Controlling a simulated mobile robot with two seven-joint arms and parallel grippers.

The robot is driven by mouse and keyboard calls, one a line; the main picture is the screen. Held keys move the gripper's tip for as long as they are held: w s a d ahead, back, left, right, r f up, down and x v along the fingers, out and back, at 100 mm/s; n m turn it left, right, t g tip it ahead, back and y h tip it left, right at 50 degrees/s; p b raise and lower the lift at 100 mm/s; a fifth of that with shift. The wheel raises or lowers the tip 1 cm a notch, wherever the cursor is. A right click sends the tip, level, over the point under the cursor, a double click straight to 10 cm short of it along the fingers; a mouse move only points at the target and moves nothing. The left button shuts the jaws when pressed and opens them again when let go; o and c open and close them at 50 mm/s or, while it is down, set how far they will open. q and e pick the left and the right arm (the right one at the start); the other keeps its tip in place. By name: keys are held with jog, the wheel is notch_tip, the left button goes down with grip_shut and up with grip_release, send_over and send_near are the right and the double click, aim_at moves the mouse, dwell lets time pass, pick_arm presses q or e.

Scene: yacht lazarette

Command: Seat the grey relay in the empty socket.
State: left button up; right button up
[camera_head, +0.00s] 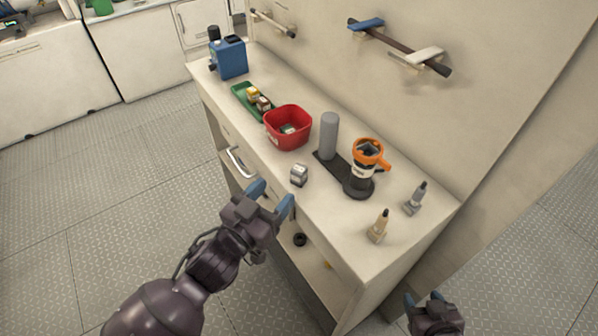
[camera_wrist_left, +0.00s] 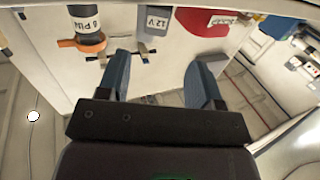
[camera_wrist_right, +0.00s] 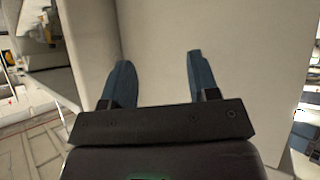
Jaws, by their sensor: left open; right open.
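The small grey relay (camera_head: 299,175) stands on the counter near its front edge. In the left wrist view a block labelled 12 V (camera_wrist_left: 155,20), apparently the relay, shows beyond the fingertips. My left gripper (camera_head: 271,197) is open and empty just off the counter's front edge, left of and apart from the relay. An orange-collared holder with a side handle (camera_head: 368,150), labelled 8 PIN in the left wrist view (camera_wrist_left: 86,22), stands on a round black base. I cannot tell where the empty socket is. My right gripper (camera_head: 422,297) is open and empty, low beyond the counter's right end.
A red bin (camera_head: 287,127), a green tray (camera_head: 240,92) with small blocks and a blue device (camera_head: 229,57) stand to the left. A grey cylinder (camera_head: 329,135) stands beside the holder. Two small nozzled bottles (camera_head: 379,227) (camera_head: 415,199) stand right. An open drawer handle (camera_head: 240,161) juts below.

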aim_at(296, 174)
pick_arm(q)
jog(key=shift+x, duration=1.05)
jog(key=x, duration=0.5)
jog(key=shift+s+d+f, duration=0.1)
jog(key=shift+s+d, duration=0.05)
jog(key=shift+d, duration=0.15)
jog(key=shift+w+d, duration=0.2)
jog(key=shift+w, duration=0.1)
pick_arm(e)
jog(key=shift+w+d+r, duration=0.15)
jog(key=shift+w+r, duration=0.15)
jog(key=shift+w, duration=0.25)
jog(key=shift+s, duration=0.1)
pick_arm(q)
jog(key=c, duration=1)
pick_arm(e)
jog(key=shift+s+f, duration=0.35)
jog(key=shift+s, duration=0.05)
